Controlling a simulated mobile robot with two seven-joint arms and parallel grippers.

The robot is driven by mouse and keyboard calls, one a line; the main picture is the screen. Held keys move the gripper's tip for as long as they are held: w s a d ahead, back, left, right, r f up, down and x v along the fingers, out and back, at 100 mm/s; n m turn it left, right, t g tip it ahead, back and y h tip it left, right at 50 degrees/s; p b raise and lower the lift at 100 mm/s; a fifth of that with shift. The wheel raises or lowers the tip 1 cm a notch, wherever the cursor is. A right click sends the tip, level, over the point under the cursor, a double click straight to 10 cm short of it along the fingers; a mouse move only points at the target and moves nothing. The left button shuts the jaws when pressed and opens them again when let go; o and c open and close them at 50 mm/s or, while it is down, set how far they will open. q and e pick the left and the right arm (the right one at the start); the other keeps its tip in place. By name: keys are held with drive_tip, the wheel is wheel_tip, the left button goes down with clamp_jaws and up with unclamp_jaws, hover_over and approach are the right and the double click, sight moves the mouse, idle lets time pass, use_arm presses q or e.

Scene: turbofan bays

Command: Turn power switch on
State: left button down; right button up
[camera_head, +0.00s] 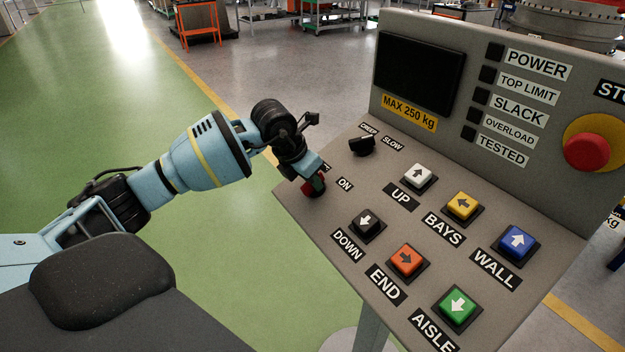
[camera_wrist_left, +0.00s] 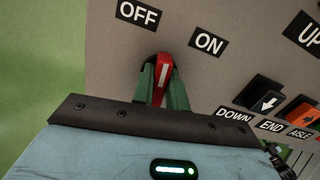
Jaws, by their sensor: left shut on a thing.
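The red power switch (camera_wrist_left: 163,75) is a knob with a white stripe on the sloping grey control panel (camera_wrist_left: 110,60). In the left wrist view its tip points up between the OFF label (camera_wrist_left: 139,14) and the ON label (camera_wrist_left: 209,43). My left gripper (camera_wrist_left: 161,88) has its green fingers on both sides of the knob and is shut on it. In the head view the left gripper (camera_head: 314,184) is at the panel's left edge, and it hides most of the switch and the OFF label. The ON label (camera_head: 345,184) shows beside it. My right gripper is not in view.
The panel carries a black CREEP/SLOW knob (camera_head: 362,145), a white UP button (camera_head: 419,177), a black DOWN button (camera_head: 367,224) and several coloured buttons. A red stop button (camera_head: 586,151) and unlit dark POWER indicator (camera_head: 495,52) are on the upright face. Green floor left is clear.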

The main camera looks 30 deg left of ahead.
use_arm(q)
drive_tip(key=m, duration=0.4)
drive_tip(key=shift+f+m+b, duration=0.1)
drive_tip(key=shift+m+b, duration=0.2)
drive_tip(key=shift+b, duration=0.05)
drive_tip(key=m, duration=0.2)
drive_tip(key=shift+d+m, duration=0.1)
drive_tip(key=shift+m, duration=0.3)
drive_tip(key=shift+m+b, duration=0.3)
drive_tip(key=shift+m, duration=0.2)
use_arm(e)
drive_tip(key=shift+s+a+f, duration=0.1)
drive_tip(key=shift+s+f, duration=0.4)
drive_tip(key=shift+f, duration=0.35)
use_arm(q)
drive_tip(key=shift+s, duration=0.1)
drive_tip(key=c, duration=1.4)
unclamp_jaws()
drive_tip(key=v, duration=0.8)
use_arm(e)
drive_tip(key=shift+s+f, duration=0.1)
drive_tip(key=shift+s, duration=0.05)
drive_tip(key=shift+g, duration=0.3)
